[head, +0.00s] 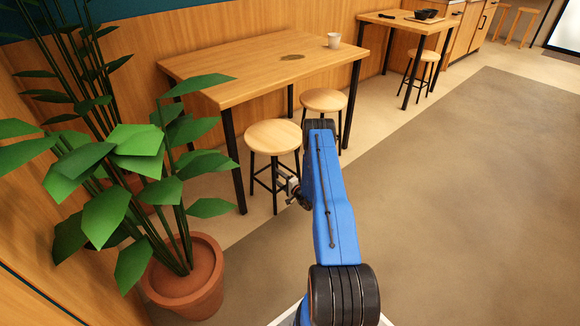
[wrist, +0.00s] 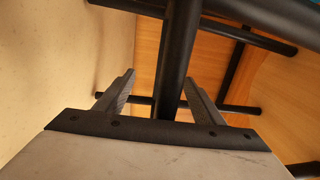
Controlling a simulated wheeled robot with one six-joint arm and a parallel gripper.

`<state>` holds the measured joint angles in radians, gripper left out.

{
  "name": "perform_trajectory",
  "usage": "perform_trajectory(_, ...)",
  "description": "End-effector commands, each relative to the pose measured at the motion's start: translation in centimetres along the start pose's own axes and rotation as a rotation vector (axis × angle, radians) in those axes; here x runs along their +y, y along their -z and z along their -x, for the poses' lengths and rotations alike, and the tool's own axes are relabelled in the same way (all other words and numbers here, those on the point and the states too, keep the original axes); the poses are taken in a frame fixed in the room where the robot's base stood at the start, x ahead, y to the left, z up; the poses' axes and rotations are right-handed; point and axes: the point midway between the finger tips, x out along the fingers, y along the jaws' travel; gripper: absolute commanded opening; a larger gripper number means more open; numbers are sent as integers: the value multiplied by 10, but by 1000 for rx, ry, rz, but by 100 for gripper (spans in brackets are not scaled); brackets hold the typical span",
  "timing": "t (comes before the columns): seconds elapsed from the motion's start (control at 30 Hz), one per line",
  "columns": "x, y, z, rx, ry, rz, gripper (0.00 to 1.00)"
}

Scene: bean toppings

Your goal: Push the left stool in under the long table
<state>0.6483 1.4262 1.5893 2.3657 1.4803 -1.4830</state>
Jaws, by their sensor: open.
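The left stool (head: 273,137) has a round pale wooden seat and black legs. It stands at the near long side of the long table (head: 225,77), its seat lower than the tabletop and showing in front of the table's edge. My gripper (head: 291,188) is low beside the stool's legs, partly hidden by my blue arm. In the wrist view my gripper (wrist: 159,78) is open, with a black leg (wrist: 178,60) upright between or just beyond its fingers. I cannot tell whether either finger touches it.
A second stool (head: 324,98) stands to the right, its legs partly behind my arm. A potted plant (head: 190,275) fills the near left. Another table (head: 400,20) is farther back. The floor at right is clear.

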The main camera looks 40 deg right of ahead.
Motion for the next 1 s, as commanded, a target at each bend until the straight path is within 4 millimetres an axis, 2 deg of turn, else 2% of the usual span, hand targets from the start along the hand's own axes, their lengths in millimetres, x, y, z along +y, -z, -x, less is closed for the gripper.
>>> perform_trajectory(1.0, 0, 0, -58, -2, 1, 2, 62)
